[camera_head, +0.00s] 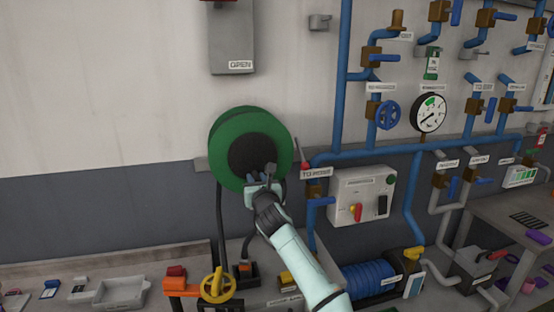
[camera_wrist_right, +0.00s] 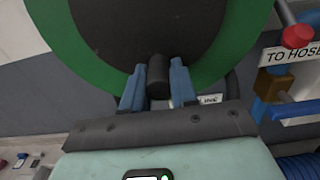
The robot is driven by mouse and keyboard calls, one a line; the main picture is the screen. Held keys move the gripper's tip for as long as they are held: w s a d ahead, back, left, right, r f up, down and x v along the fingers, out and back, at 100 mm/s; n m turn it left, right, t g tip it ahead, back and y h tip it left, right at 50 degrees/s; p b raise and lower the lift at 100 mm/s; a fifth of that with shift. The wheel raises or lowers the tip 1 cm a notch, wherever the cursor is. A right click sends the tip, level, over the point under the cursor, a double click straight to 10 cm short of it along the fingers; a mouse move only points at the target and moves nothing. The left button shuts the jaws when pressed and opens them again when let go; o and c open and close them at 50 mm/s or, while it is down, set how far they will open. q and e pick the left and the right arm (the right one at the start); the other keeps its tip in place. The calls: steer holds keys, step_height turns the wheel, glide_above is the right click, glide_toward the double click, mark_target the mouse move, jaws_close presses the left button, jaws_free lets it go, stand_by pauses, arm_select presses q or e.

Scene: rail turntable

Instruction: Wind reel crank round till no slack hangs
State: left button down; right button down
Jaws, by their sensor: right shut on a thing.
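The green reel (camera_head: 228,122) with a dark hub (camera_head: 246,148) is mounted on the wall; it fills the top of the right wrist view (camera_wrist_right: 222,55). My right gripper (camera_head: 264,184) is at the lower right of the hub. In the wrist view its blue fingers stand either side of the dark crank handle (camera_wrist_right: 158,72), and it is shut on it. The gripper hides most of the crank in the head view. A dark hose (camera_head: 219,212) hangs down from the reel's left side toward the bench. My left gripper is not in view.
Blue pipes with valves and a gauge (camera_head: 430,113) cover the wall at right. A grey box with a red switch (camera_head: 362,196) is right of my arm. An orange valve with a yellow wheel (camera_head: 218,285) and a grey tray (camera_head: 120,292) are on the bench below.

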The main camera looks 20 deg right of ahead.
steer(key=shift+d+r, duration=0.25)
steer(key=shift+d, duration=0.05)
steer(key=shift+d, duration=0.55)
steer(key=shift+d+r, duration=0.3)
steer(key=shift+d, duration=0.2)
steer(key=shift+d, duration=0.1)
